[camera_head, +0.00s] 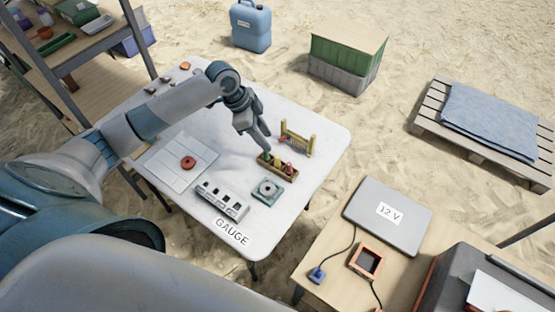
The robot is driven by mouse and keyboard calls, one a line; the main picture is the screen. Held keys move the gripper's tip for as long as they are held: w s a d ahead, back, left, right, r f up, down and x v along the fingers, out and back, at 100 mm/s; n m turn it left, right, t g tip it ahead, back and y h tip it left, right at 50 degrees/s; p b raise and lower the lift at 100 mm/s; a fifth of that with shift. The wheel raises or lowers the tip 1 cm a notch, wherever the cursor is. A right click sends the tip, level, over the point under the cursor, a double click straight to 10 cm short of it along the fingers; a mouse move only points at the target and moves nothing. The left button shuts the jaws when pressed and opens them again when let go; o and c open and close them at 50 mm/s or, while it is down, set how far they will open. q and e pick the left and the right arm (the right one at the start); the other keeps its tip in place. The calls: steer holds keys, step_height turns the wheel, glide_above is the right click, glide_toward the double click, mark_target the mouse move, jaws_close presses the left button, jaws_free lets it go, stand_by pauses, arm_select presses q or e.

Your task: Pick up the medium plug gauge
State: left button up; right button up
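A small wooden rack (290,176) on the white table holds plug gauges with coloured handles: a green one (266,156), a yellow one (277,161) and a red one (289,168). Which is the medium one I cannot read from any marking; the yellow one stands in the middle. My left gripper (265,142) points down just behind and left of the rack, near the green handle. Its fingers look apart with nothing visible between them, and it appears clear of the gauges. My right gripper is not in view.
A wooden frame stand (298,140) is close behind the rack. A greenish square block (266,191), a grey slotted block (221,201) and a white tile (173,172) with a red ring (188,162) lie nearby. The table's right edge is close.

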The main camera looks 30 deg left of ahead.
arm_select(q)
steer(key=p, duration=0.2)
glide_above(277, 157)
steer(key=a, duration=0.1)
step_height(277, 157, down, 5)
steer(key=shift+s+a+f, duration=0.1)
steer(key=shift+s+f, duration=0.25)
steer(key=shift+f, duration=0.05)
steer(key=shift+w+d+f+p, duration=0.1)
steer(key=shift+d+f+p, duration=0.1)
steer(key=shift+f+p, duration=0.45)
steer(key=p+x, duration=0.1)
steer(key=x, duration=0.2)
steer(key=shift+a, duration=0.15)
steer(key=shift+f, duration=0.45)
jaws_close()
